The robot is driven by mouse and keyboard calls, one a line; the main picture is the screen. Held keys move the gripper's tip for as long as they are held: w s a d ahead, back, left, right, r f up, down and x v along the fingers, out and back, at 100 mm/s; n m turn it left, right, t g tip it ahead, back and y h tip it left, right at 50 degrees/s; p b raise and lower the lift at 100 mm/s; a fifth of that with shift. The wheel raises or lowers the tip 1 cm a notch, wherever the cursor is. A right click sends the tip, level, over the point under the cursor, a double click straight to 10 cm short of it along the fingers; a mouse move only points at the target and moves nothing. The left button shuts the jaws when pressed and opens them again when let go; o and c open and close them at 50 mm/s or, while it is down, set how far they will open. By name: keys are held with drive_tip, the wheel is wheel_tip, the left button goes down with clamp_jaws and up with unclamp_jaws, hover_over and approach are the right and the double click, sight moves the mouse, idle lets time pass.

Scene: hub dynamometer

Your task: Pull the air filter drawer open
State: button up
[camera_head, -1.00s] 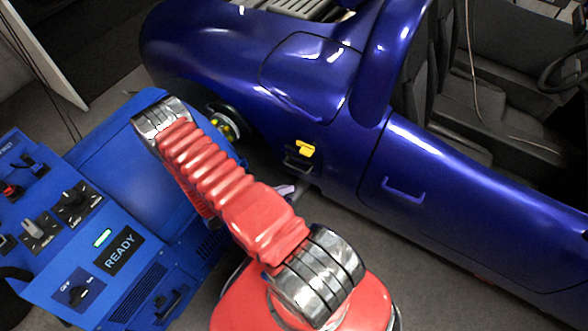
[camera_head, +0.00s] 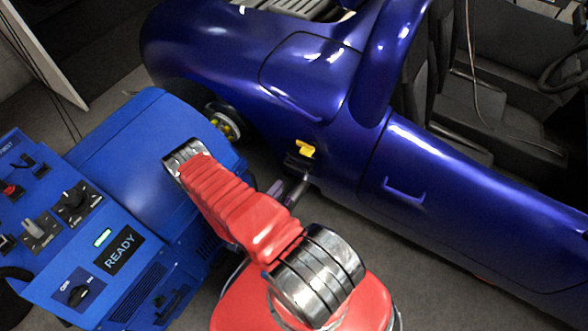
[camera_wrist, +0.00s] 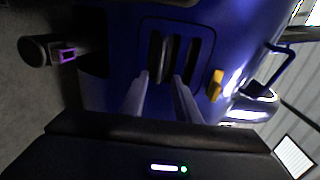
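The air filter drawer seems to be the dark slotted panel (camera_wrist: 174,52) in the blue car's side; the wrist view shows it straight ahead, with dark upright bars and gaps. In the head view it is a small dark recess (camera_head: 298,162) below a yellow piece (camera_head: 305,148). My gripper (camera_wrist: 161,78) is open, its two grey fingers pointing at the lower part of the panel. A dark bar appears between the fingertips; I cannot tell whether they touch it. In the head view my arm hides most of the gripper. The drawer looks shut.
A dark pipe-like cylinder (camera_wrist: 37,50) sticks out left of the panel in the wrist view. The yellow piece (camera_wrist: 215,85) is close to the right finger. A blue machine (camera_head: 130,150) with a READY display stands left of my arm. Grey floor is free below the car.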

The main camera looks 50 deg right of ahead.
sight(294, 168)
drive_tip(key=shift+d, duration=0.1)
drive_tip(key=shift+w+d+f, duration=0.2)
drive_tip(key=shift+d+f, duration=0.1)
drive_tip(key=shift+d, duration=1.95)
drive_tip(key=shift+w+d+f, duration=0.25)
drive_tip(key=shift+d, duration=1.95)
drive_tip(key=shift+w+d+f, duration=0.2)
drive_tip(key=shift+d+f, duration=0.1)
drive_tip(key=shift+d, duration=1.95)
drive_tip(key=shift+c, duration=0.5)
clamp_jaws()
drive_tip(key=shift+a+f, duration=0.1)
drive_tip(key=shift+a, duration=0.1)
drive_tip(key=shift+s+d, duration=0.1)
